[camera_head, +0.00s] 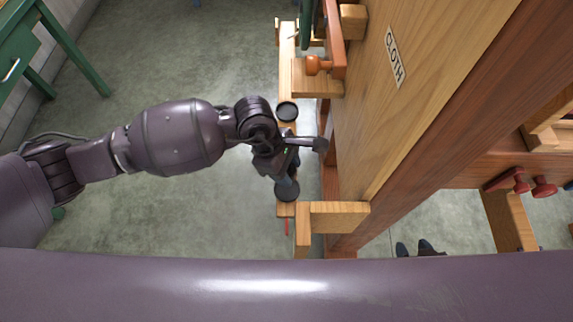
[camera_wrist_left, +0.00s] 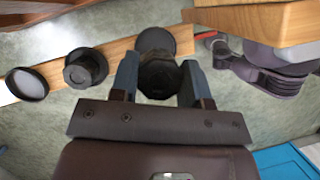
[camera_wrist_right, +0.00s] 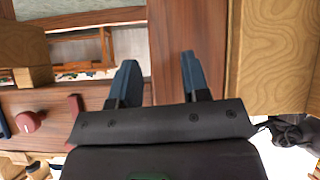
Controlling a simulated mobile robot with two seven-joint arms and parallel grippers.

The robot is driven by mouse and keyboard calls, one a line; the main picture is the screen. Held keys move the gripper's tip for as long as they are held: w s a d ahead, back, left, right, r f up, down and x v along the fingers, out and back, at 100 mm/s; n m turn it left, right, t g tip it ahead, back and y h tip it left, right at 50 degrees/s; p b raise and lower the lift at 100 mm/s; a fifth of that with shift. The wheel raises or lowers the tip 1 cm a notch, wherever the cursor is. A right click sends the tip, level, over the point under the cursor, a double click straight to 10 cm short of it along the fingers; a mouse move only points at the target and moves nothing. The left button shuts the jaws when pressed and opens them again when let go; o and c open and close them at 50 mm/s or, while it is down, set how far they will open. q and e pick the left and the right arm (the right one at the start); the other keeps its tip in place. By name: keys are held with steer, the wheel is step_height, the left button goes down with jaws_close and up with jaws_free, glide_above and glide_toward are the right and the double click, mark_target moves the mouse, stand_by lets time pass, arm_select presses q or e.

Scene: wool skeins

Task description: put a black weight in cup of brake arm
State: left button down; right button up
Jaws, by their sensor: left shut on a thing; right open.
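My left gripper (camera_wrist_left: 160,92) is shut on a black weight (camera_wrist_left: 158,78), gripped between its two blue-grey fingers. In the head view the left gripper (camera_head: 284,176) is over the narrow wooden rail, and a dark round shape (camera_head: 288,192) shows at its tips. Behind the held weight in the left wrist view is a dark round disc (camera_wrist_left: 156,40); I cannot tell whether they touch. A second black weight (camera_wrist_left: 85,68) stands to the left. Farther left is a shallow black round dish with a grey inside (camera_wrist_left: 27,84). My right gripper (camera_wrist_right: 156,80) is open and empty, facing wood.
A wooden bracket (camera_head: 338,215) juts out near the left gripper. Red knobs (camera_head: 543,187) are at the right. A green table (camera_head: 18,50) is at the upper left; the floor between is clear.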

arm_select(q)
steer(key=shift+f+b, duration=0.95)
steer(key=shift+f, duration=1)
steer(key=shift+f+b, duration=0.4)
steer(key=shift+f, duration=0.35)
steer(key=shift+f+b, duration=0.3)
steer(key=shift+f, duration=0.2)
arm_select(e)
steer(key=shift+s+f+g, duration=0.2)
steer(key=shift+f+g, duration=0.1)
steer(key=shift+f, duration=1.3)
arm_select(q)
steer(key=shift+f, duration=0.5)
arm_select(e)
steer(key=shift+s+f, duration=0.25)
steer(key=shift+f, duration=0.05)
